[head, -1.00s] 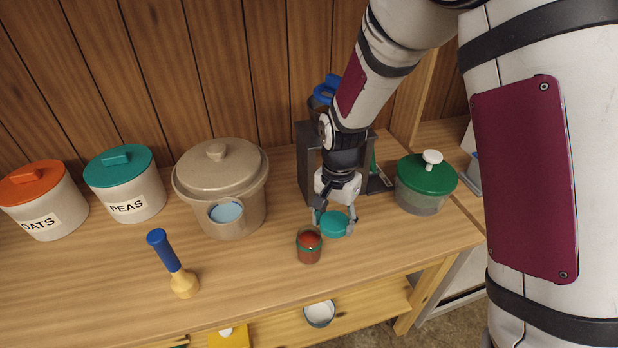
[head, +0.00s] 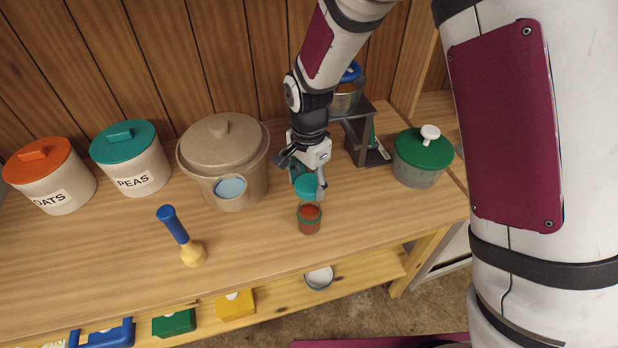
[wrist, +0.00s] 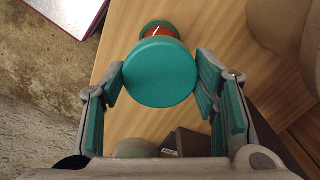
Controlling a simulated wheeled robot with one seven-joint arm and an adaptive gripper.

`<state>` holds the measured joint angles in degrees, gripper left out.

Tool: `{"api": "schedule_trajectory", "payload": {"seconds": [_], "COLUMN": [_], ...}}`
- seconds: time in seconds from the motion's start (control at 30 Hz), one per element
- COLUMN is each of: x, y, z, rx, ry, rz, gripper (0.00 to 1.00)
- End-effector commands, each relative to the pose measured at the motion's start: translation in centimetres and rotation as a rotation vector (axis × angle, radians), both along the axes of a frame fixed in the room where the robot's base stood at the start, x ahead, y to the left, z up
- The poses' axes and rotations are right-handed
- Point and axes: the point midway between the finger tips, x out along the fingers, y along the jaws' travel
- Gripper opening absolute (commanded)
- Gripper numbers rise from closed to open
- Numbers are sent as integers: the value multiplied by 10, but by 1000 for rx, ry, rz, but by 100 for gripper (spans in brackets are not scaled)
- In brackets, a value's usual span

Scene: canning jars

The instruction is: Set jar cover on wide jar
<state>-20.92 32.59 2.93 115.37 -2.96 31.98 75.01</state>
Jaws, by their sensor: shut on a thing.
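A round teal cover (head: 306,185) is held between the fingers of my gripper (head: 307,190). In the wrist view the cover (wrist: 160,72) shows its flat round face, with the gripper fingers (wrist: 160,80) at its two sides. A small jar with red contents and a green band (head: 310,219) stands upright on the bench. In the head view the cover is just above and behind this jar's top. In the wrist view the jar (wrist: 160,27) shows partly beyond the cover, which hides some of it. I cannot tell whether they touch.
A large beige pot (head: 238,160) stands to the left, a green-lidded container (head: 422,158) to the right. A dark stand (head: 358,135) is behind my gripper. The wooden bench (head: 260,250) is clear around the jar.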

Motion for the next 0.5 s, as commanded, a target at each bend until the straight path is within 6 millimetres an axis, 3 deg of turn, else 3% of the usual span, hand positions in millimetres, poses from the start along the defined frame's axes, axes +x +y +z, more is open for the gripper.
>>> {"api": "schedule_trajectory", "payload": {"seconds": [0.5], "x": [1], "y": [-1], "z": [-45], "rx": [-1], "ry": [2], "rz": [0], "gripper": [36]}}
